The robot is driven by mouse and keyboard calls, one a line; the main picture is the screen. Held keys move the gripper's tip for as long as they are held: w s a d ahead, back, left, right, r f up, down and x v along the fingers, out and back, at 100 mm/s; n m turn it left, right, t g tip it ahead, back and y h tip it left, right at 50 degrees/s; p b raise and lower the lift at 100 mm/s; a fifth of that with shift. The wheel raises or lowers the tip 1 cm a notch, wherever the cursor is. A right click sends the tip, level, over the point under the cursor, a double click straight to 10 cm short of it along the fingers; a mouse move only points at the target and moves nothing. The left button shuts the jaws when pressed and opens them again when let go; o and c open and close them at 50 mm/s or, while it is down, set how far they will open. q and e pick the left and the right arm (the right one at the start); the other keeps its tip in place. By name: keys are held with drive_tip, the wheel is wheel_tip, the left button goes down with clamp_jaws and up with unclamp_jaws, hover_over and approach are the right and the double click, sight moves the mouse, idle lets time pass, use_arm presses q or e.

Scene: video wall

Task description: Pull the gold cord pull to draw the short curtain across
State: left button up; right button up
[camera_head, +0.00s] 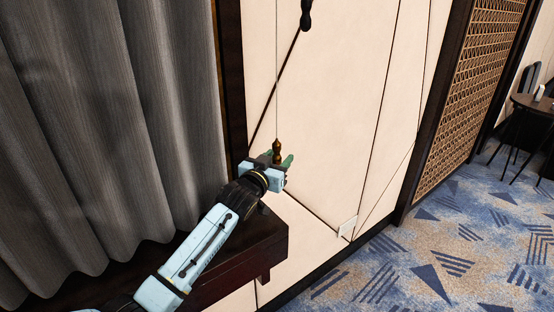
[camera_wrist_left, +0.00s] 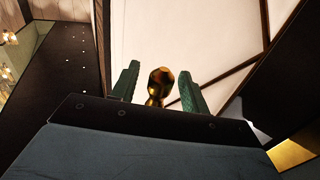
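The gold cord pull (camera_head: 277,147) hangs upright on a thin cord in front of the cream wall panel. My left gripper (camera_head: 276,160) is at the pull, with its green fingers apart. In the left wrist view the gold pull (camera_wrist_left: 158,82) shows between the two green fingers (camera_wrist_left: 156,72), with a gap visible on each side. The pull's lower end is hidden by the gripper body. A grey pleated curtain (camera_head: 120,110) hangs at the left; I cannot tell whether it is the short one. My right gripper is not in view.
A dark pull (camera_head: 306,14) hangs at the top of the head view. A dark wooden ledge (camera_head: 240,262) lies below my left arm. A lattice screen (camera_head: 468,85) and a round table (camera_head: 535,104) stand at the right. The patterned carpet (camera_head: 440,250) is clear.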

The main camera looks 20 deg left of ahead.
use_arm(q)
drive_tip(key=s+a, duration=0.1)
drive_tip(key=s, duration=1.2)
drive_tip(key=shift+s+p, duration=0.2)
drive_tip(key=shift+p, duration=0.1)
drive_tip(key=shift+a, duration=0.1)
